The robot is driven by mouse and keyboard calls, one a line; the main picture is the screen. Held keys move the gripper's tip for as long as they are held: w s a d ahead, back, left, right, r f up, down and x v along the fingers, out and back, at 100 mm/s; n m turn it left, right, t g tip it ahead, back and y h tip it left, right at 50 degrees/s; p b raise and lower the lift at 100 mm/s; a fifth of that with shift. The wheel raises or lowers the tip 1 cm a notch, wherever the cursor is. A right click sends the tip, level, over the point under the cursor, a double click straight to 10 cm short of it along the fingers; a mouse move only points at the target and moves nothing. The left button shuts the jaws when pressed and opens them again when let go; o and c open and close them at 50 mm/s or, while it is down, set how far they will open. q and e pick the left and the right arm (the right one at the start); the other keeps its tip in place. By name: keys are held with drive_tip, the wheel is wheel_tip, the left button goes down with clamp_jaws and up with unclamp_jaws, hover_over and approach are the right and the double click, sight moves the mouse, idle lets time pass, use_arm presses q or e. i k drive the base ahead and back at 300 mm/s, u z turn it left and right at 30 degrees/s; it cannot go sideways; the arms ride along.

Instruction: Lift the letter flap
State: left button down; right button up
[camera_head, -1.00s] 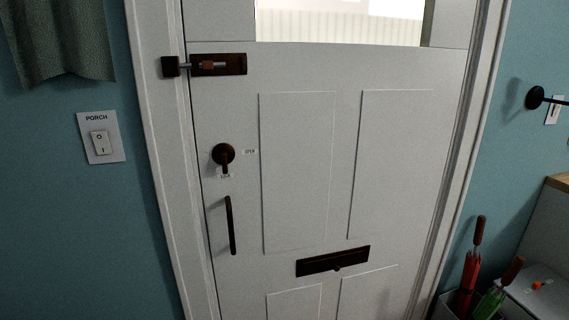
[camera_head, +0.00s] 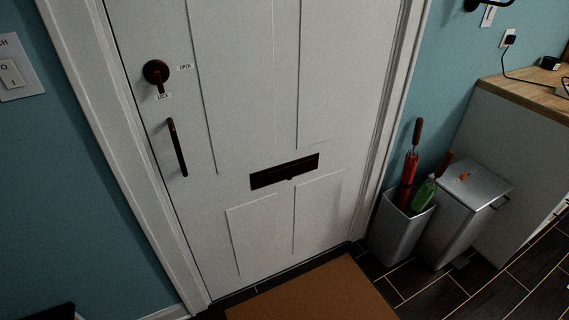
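The dark brown letter flap (camera_head: 285,171) is set across the white door (camera_head: 240,110), low and right of centre. Neither of my grippers shows in the head view. Nothing hides the flap.
A dark pull handle (camera_head: 177,147) and a round lock knob (camera_head: 157,73) are on the door's left side. A brown doormat (camera_head: 315,295) lies before the door. An umbrella stand (camera_head: 398,232) and a grey bin (camera_head: 458,215) stand right of it, beside a wood-topped counter (camera_head: 530,92).

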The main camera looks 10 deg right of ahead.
sight(287, 172)
drive_tip(key=z, duration=1.5)
drive_tip(key=i, duration=0.7)
drive_tip(key=u, duration=1.95)
